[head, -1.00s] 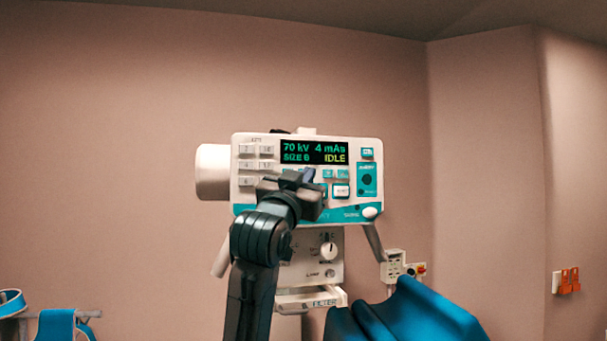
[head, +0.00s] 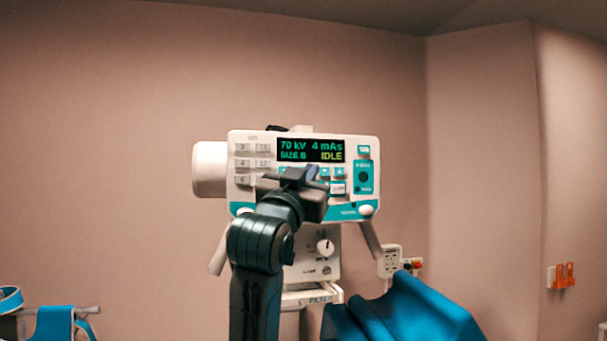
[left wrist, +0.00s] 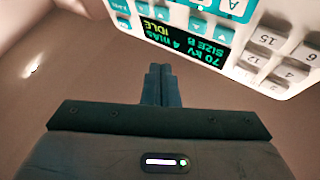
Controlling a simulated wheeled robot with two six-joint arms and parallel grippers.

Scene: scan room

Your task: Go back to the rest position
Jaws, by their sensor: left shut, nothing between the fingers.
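My left gripper (head: 312,174) is shut and empty in front of the X-ray unit's control panel (head: 240,188), covering some of its lower keys. The left wrist view shows its two fingers (left wrist: 161,84) pressed together, apart from the panel (left wrist: 285,88), which appears upside down there. The panel's display (head: 311,150) reads 70 kV, 4 mAs, SIZE B, IDLE. My left arm comes up from below in the head view. My right gripper is not in view.
Below the panel is a white box with a knob (head: 325,247) and a drawer marked FILTER (head: 318,297). A blue draped thing (head: 410,312) stands at the lower right.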

